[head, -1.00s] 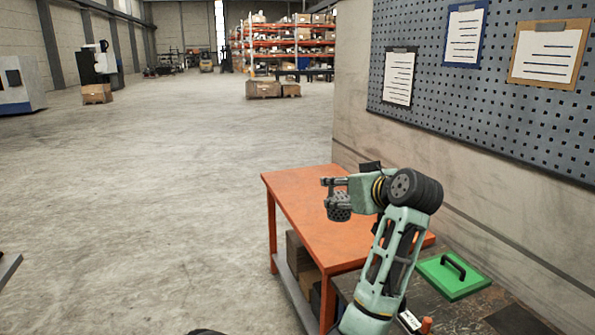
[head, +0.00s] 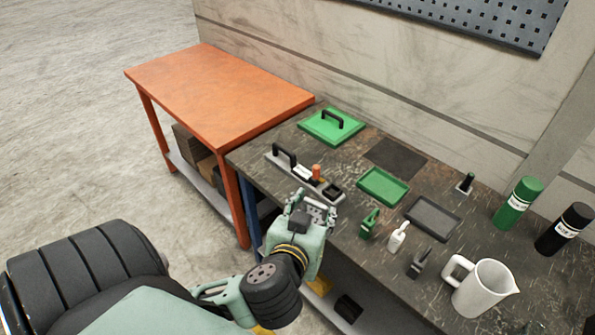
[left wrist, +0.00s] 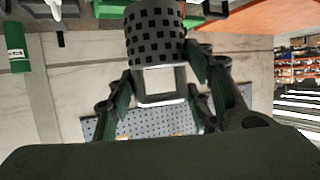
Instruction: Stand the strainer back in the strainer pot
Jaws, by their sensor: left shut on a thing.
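The strainer (left wrist: 155,32) is a dark perforated cylinder with a pale square frame (left wrist: 161,86) at its end. In the left wrist view my left gripper (left wrist: 163,75) is shut on it, one finger on each side of the frame. In the head view my left gripper (head: 318,211) is over the front edge of the dark workbench (head: 385,218), and the strainer is mostly hidden there. I cannot tell which item is the strainer pot. A grey caddy (head: 278,160) with a black handle, an orange knob and a dark square recess lies just beyond the gripper. My right gripper is not in view.
A green lid (head: 318,128), green tray (head: 382,187) and dark tray (head: 433,218) lie on the bench. Small bottles, including a white one (head: 398,236), stand near its front. A white jug (head: 482,287) is at right. The orange table (head: 215,90) is bare.

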